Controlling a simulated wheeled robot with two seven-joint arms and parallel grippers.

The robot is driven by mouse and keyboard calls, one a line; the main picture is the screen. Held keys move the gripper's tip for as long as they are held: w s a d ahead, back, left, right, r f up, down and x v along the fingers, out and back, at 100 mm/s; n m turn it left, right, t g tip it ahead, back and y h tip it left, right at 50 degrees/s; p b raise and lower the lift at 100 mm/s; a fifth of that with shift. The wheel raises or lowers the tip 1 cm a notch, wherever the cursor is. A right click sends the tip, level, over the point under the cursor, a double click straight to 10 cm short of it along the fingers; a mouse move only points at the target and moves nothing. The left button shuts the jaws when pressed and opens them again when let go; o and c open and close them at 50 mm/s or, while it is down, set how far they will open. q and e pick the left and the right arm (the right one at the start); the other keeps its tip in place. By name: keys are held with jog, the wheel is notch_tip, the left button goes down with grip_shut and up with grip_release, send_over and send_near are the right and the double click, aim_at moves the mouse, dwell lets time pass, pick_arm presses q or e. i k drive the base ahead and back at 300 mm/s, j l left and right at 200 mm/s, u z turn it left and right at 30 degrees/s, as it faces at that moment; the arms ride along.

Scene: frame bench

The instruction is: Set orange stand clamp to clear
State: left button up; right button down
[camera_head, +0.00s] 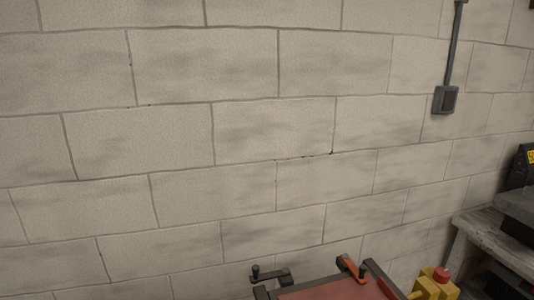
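An orange clamp (350,268) shows at the bottom of the head view, right of centre. It sits at the back edge of a reddish panel (335,290) with dark frame bars. It looks like a slanted lever with a bent top; its exact setting I cannot tell. A dark clamp or handle (270,274) with a knob is at the panel's back left corner. The lower part of the panel is cut off by the picture's edge. Neither of my grippers is in view.
A yellow box with a red button (441,274) stands right of the panel. A grey worn bench (490,238) with dark equipment (520,205) is at the far right. A block wall (250,130) fills the background, with a conduit box (445,100) on it.

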aim_at(359, 275)
jog(key=l+u, duration=0.15)
jog(key=l, duration=0.3)
jog(key=k+l+u, duration=0.15)
jog(key=l, duration=0.3)
jog(key=k+l+u, duration=0.15)
jog(key=l, duration=0.25)
jog(key=i, duration=0.05)
